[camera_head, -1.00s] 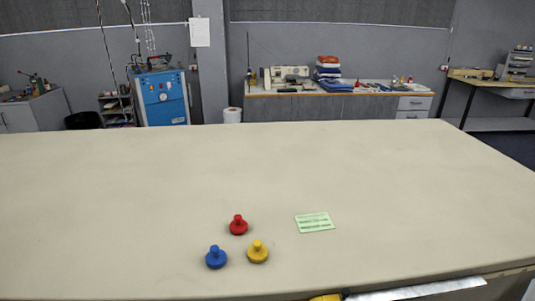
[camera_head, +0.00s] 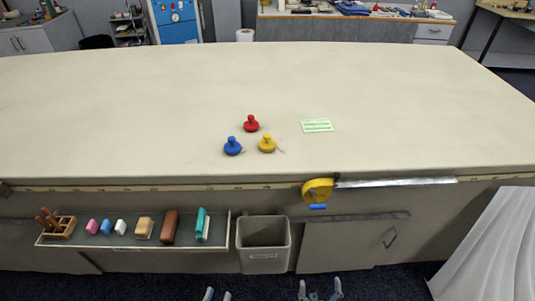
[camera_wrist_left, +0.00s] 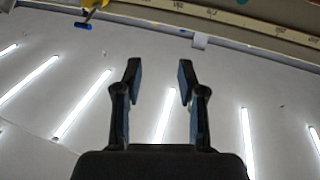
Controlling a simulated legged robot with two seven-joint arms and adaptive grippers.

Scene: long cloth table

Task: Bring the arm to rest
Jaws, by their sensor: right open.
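My left gripper (camera_head: 217,295) shows at the bottom edge of the head view, low in front of the table, with only its fingertips in frame. In the left wrist view its two fingers (camera_wrist_left: 157,85) stand apart with nothing between them. My right gripper (camera_head: 320,291) is also at the bottom edge, to the right of the left one, open and apart from everything. Both are below the level of the table top (camera_head: 400,110). Most of both arms is out of view.
A red (camera_head: 251,124), a blue (camera_head: 233,147) and a yellow knob-shaped piece (camera_head: 267,144) stand on the table near a green card (camera_head: 317,126). A shelf (camera_head: 130,247) with small blocks, a grey bin (camera_head: 263,245) and a yellow tape device (camera_head: 317,190) line the front.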

